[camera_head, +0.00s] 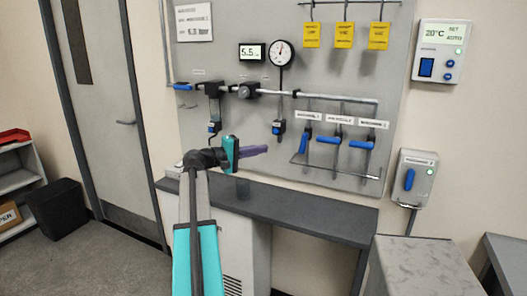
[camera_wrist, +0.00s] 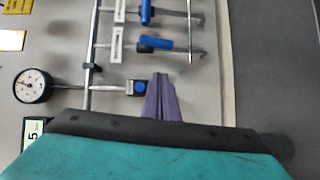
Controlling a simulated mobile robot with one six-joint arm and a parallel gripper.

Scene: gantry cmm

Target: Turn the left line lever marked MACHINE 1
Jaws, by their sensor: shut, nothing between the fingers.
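The left line lever (camera_head: 304,141) is a blue handle hanging down the panel below a white label (camera_head: 308,116), whose print looks like MACHINE 1. In the wrist view, which is turned sideways, this lever (camera_wrist: 156,43) lies across the picture beyond the fingertips. My gripper (camera_head: 266,149) has purple fingers, shut and empty, pointing right. In the head view it is left of the lever and slightly lower. In the wrist view the fingertips (camera_wrist: 160,75) are short of the lever, with a gap in the picture. I cannot tell their distance from the panel.
The middle lever (camera_head: 328,139) and right lever (camera_head: 361,145) stand crosswise. A wire rail (camera_head: 335,171) runs below them. A blue-ended fitting (camera_head: 277,130) hangs under the gauge (camera_head: 281,53), close to my fingers. A dark bench top (camera_head: 300,213) juts out below the panel.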

